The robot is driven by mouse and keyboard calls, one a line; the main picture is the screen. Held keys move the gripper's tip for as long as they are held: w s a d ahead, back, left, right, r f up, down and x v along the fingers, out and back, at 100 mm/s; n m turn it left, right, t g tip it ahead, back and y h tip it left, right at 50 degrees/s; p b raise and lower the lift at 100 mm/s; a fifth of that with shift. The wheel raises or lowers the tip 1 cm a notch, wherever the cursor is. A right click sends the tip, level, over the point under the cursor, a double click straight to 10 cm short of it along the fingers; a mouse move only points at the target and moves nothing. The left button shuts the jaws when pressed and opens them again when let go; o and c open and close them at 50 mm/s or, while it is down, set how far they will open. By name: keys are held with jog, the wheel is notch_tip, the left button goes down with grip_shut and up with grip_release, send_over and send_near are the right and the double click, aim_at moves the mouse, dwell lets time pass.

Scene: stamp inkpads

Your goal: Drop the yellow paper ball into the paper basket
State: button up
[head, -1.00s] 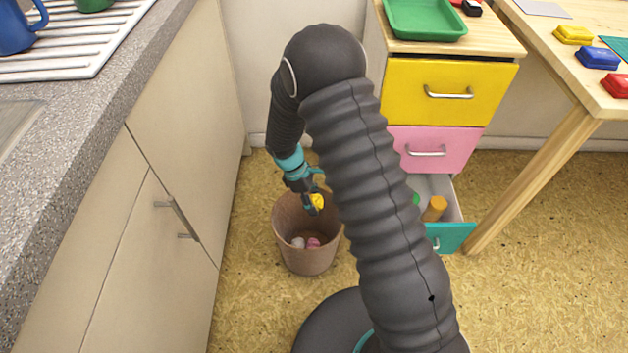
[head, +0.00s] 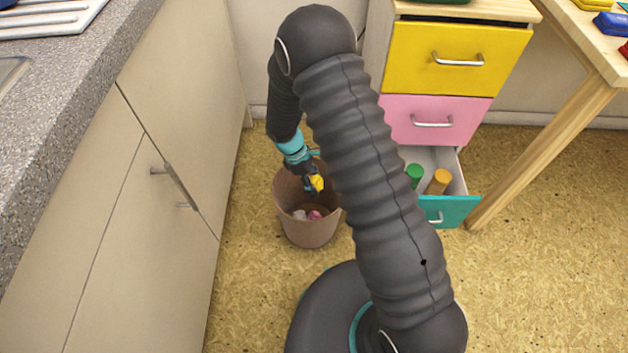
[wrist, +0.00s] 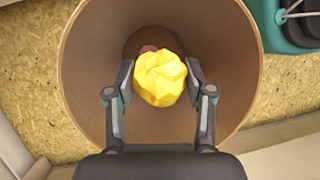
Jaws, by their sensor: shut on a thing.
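The yellow paper ball (wrist: 160,78) is held between the fingers of my gripper (wrist: 160,85) in the wrist view. In the head view, my gripper (head: 314,187) and the yellow ball (head: 317,183) are at the mouth of the brown paper basket (head: 308,228). The wrist view looks down into the basket (wrist: 88,75), with the ball inside the outline of its rim.
A cabinet front (head: 165,180) stands left of the basket. To the right, an open teal drawer (head: 450,210) holds a green cylinder (head: 414,173) and an orange one (head: 438,181). Bare floor (head: 245,290) lies in front of the basket.

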jog(key=o, duration=0.8)
jog(key=shift+r, duration=0.15)
jog(key=v, duration=1.1)
jog(key=shift+w+a+r, duration=0.15)
jog(key=shift+a+r, duration=0.05)
jog(key=shift+r, duration=0.15)
